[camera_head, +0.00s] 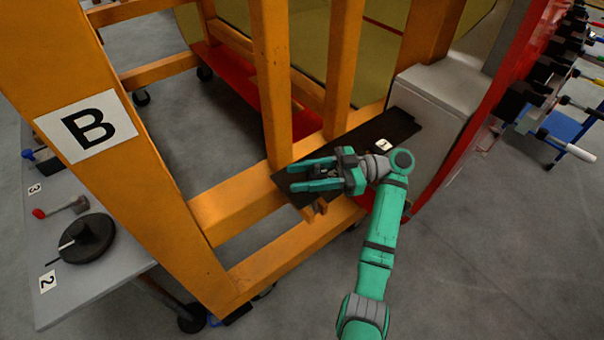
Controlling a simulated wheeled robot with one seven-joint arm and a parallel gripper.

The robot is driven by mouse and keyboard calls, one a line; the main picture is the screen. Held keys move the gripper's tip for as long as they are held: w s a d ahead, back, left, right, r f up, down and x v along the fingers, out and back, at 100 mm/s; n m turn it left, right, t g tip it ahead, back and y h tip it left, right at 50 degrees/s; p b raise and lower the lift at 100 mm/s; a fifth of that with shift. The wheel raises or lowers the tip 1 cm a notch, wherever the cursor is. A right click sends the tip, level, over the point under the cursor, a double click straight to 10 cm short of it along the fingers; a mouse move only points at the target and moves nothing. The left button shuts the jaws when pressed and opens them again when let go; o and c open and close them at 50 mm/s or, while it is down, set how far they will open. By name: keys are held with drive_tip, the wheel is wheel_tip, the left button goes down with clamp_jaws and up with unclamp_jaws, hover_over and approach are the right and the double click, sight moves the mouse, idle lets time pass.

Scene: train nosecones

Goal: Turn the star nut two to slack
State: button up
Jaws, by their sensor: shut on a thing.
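My gripper (317,175) is teal and grey, with its fingers pointing left over a dark flat plate (400,124) on the orange frame. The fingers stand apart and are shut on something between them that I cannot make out. A label 1 lies on the plate, just right of the gripper. A black round knob-like part (87,238) with a light rod lies on the grey table (110,275) at left, near a label 2 (47,281). It is far from my gripper. I cannot tell which part is star nut two.
The orange frame (170,225) with a B sign (86,126) stands between the table and my arm. A red-handled tool (60,207) lies by label 3. A grey box (438,95) and a red rack (500,80) of tools are at right. The floor at lower right is clear.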

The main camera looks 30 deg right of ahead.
drive_tip(key=shift+s+a+f+n+g+y, duration=0.1)
drive_tip(key=shift+n+g+y, duration=0.15)
drive_tip(key=shift+g, duration=0.2)
drive_tip(key=shift+s+a+f+n+g+y, duration=0.15)
drive_tip(key=shift+n+g, duration=0.1)
drive_tip(key=shift+g, duration=0.2)
drive_tip(key=o, duration=1)
drive_tip(key=shift+w+r, duration=0.1)
drive_tip(key=shift+w, duration=0.05)
drive_tip(key=shift+o, duration=0.2)
drive_tip(key=shift+d, duration=0.1)
drive_tip(key=shift+d+r, duration=0.1)
drive_tip(key=shift+d, duration=0.05)
drive_tip(key=shift+d, duration=0.25)
drive_tip(key=v, duration=1)
